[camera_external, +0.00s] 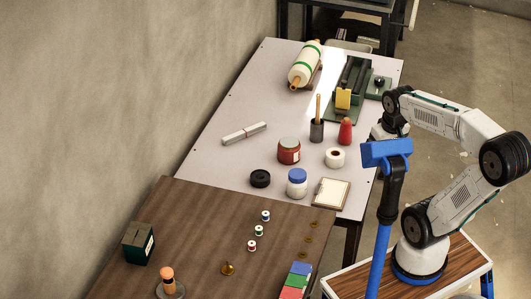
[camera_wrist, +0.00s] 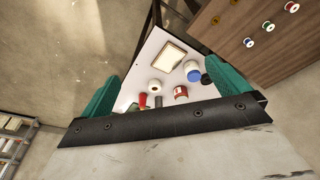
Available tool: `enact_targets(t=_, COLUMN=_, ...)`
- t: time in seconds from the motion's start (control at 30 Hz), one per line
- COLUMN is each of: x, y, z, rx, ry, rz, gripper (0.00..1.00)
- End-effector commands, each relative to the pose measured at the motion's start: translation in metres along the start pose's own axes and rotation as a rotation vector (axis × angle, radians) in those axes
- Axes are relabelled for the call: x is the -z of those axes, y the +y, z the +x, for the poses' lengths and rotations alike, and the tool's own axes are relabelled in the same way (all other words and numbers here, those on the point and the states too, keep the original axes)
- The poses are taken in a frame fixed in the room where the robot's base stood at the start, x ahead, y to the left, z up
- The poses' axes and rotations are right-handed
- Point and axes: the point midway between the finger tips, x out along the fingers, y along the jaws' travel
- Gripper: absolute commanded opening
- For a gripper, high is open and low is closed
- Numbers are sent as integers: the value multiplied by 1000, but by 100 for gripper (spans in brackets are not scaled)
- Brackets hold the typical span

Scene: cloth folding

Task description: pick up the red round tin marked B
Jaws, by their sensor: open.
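The red round tin (camera_external: 289,151) stands upright on the pale table, with a whitish label on its side; no letter is readable on it. It also shows in the wrist view (camera_wrist: 180,92), beyond and between my fingers. My gripper (camera_wrist: 163,72) is open and empty, its two green fingers wide apart. In the external view my wrist end hangs at the table's right edge, well to the right of the tin, partly hidden behind a blue-topped post.

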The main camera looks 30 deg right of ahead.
Motion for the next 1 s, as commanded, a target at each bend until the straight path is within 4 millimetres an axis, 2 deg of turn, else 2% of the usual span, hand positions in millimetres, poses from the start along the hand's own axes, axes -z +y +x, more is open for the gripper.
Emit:
enact_targets(t=0.03, x=26, y=0, z=10, rx=-3, ry=28, rz=-2, gripper=100)
enact_targets(t=0.2, x=114, y=1, z=44, rx=-10, ry=172, rz=-11, gripper=100)
enact_targets(t=0.37, x=191, y=-1, z=84, rx=-10, ry=308, rz=-21, gripper=100)
enact_targets(t=0.5, x=251, y=-4, z=126, rx=-6, ry=427, rz=-32, gripper=100)
enact_targets(t=0.6, x=289, y=-6, z=158, rx=1, ry=513, rz=-40, gripper=100)
enact_targets(t=0.8, x=349, y=-14, z=231, rx=22, ry=682, rz=-55, gripper=100)
enact_targets(t=1.0, x=383, y=-23, z=300, rx=51, ry=838, rz=-65, gripper=100)
